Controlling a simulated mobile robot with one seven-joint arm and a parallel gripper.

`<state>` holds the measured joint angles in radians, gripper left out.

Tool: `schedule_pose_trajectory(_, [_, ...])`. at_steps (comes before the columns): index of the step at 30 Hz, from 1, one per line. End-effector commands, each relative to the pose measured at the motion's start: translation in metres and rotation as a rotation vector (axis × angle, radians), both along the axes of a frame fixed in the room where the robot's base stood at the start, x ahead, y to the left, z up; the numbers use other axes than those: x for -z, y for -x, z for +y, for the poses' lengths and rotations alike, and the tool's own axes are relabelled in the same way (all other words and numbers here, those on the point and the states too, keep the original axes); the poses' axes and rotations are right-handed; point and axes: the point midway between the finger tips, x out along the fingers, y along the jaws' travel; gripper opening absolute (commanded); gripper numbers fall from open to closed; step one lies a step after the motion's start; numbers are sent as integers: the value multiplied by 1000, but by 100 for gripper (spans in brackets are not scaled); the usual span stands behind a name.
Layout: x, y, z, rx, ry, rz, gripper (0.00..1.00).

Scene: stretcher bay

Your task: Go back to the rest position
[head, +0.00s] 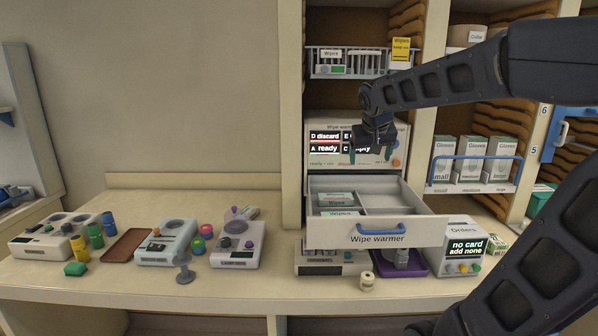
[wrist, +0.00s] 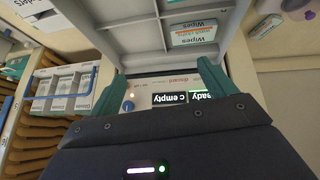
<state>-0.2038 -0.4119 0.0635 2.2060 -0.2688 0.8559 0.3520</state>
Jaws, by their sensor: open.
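My gripper (head: 368,154) is open and empty, in front of the wipe warmer's upper panel and above its pulled-out drawer in the head view. In the wrist view its two green fingers (wrist: 161,91) stand wide apart with nothing between them. The wipe warmer drawer (head: 375,235) is open, with a blue handle on its front. Wipes packs (head: 338,199) lie in its left compartment; the other compartments that I can see look empty. The warmer's display (head: 326,143) reads "D discard" and "A ready"; the gripper hides part of its right side.
An orders box (head: 463,250) reading "no card, add none" stands right of the drawer. A purple tray (head: 405,266) and a small roll (head: 367,281) sit below it. Several devices, coloured cups and a brown tray (head: 125,246) occupy the left counter. Glove boxes (head: 472,158) fill the right shelf.

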Motion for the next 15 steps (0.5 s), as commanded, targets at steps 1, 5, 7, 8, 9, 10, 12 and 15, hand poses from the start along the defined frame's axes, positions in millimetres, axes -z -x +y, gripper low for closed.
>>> schedule_pose_trajectory(1, [7, 18, -14, 11, -6, 13, 83])
schedule_pose_trajectory(5, [28, 63, -40, 21, -25, 55, 83])
schedule_pose_trajectory(7, [41, 86, -51, 26, -39, 76, 83])
schedule_pose_trajectory(8, [46, 96, -55, 26, -45, 83, 83])
schedule_pose_trajectory(9, [53, 109, -60, 26, -54, 94, 83])
schedule_pose_trajectory(10, [59, 118, -63, 27, -61, 102, 83])
schedule_pose_trajectory(12, [71, 137, -68, 26, -76, 116, 83])
schedule_pose_trajectory(15, [84, 157, -73, 24, -93, 130, 83])
